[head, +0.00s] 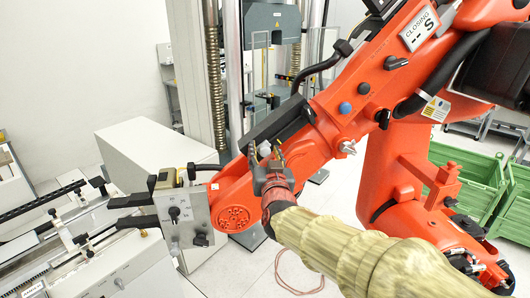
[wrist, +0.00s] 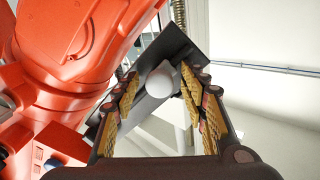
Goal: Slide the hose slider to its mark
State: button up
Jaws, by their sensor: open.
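A pale round knob (wrist: 160,82) on a black plate (wrist: 172,45) shows in the wrist view; it looks like the hose slider, but I cannot be sure. My gripper (head: 266,150) points up at this rail from below. Its fingers (wrist: 160,88) are open, one on each side of the knob in the wrist picture. I cannot tell the remaining depth or any contact. I cannot make out a mark.
The large orange industrial arm (head: 345,105) fills the middle, close beside my gripper. A black corrugated hose (head: 318,67) runs above it. A grey control box (head: 180,212) with knobs stands left of my gripper. Green crates (head: 465,170) stand at the right. A cable (head: 290,275) lies on the floor.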

jog(key=shift+c, duration=0.7)
grip_shut()
jog(key=shift+d, duration=0.1)
